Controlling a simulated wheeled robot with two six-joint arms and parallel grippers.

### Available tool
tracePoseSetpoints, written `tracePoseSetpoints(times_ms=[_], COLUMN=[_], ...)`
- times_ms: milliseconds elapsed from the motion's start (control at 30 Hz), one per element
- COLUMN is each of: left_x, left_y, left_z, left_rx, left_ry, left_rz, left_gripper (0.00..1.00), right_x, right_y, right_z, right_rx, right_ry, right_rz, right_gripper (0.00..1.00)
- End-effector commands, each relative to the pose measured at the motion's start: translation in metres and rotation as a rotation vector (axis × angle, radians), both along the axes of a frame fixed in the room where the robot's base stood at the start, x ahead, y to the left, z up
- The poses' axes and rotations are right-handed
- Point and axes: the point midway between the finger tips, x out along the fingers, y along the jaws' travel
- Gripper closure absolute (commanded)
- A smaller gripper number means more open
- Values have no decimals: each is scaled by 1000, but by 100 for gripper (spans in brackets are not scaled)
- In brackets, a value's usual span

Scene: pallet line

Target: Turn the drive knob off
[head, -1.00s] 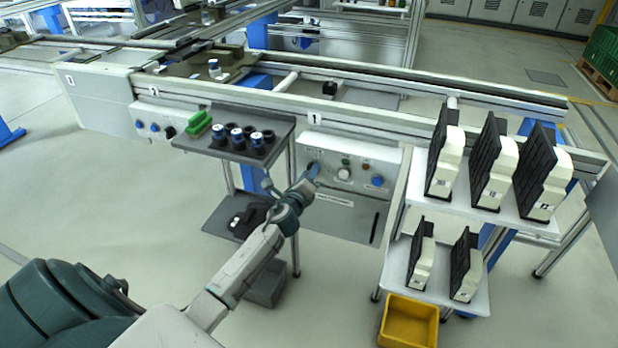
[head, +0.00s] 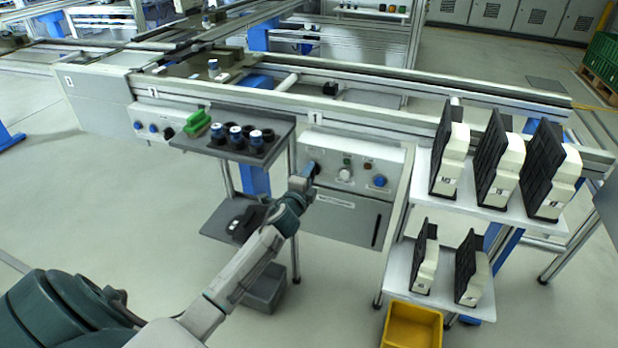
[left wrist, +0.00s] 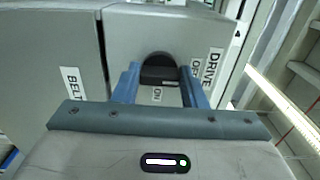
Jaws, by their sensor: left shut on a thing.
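The drive knob (left wrist: 159,62) is black and sits on the grey panel in the left wrist view, with the words DRIVE, OFF and ON beside it. The blue fingers of my left gripper (left wrist: 160,74) stand on both sides of it and are shut on it. Which label the knob points to I cannot tell. In the head view my left gripper (head: 307,178) is at the left part of the control panel (head: 362,160) marked 1 and largely hides the knob. My right gripper is not in view.
The same panel carries a pale knob (head: 344,174) and a blue button (head: 379,181). A grey tray (head: 190,142) with blue-topped parts is left of my gripper. A white shelf (head: 470,200) with black-and-white parts is at the right, above a yellow bin (head: 411,325).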

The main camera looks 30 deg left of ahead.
Motion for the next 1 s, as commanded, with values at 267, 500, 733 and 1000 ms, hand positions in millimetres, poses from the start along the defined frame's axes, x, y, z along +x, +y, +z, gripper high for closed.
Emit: tracePoseSetpoints(times_ms=[267,500,733,1000], left_x=[0,0,0,-5], left_y=[0,0,0,-1], left_z=[-1,-1,-1,-1], left_rx=[-24,-23,-22,-20], left_ry=[-5,-4,-4,-4], left_rz=[0,0,0,0], left_gripper=[84,84,40,40], right_x=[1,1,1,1], right_y=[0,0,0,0], right_z=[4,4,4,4], right_rx=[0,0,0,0], right_ry=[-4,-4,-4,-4], right_rz=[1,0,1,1], right_gripper=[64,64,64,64])
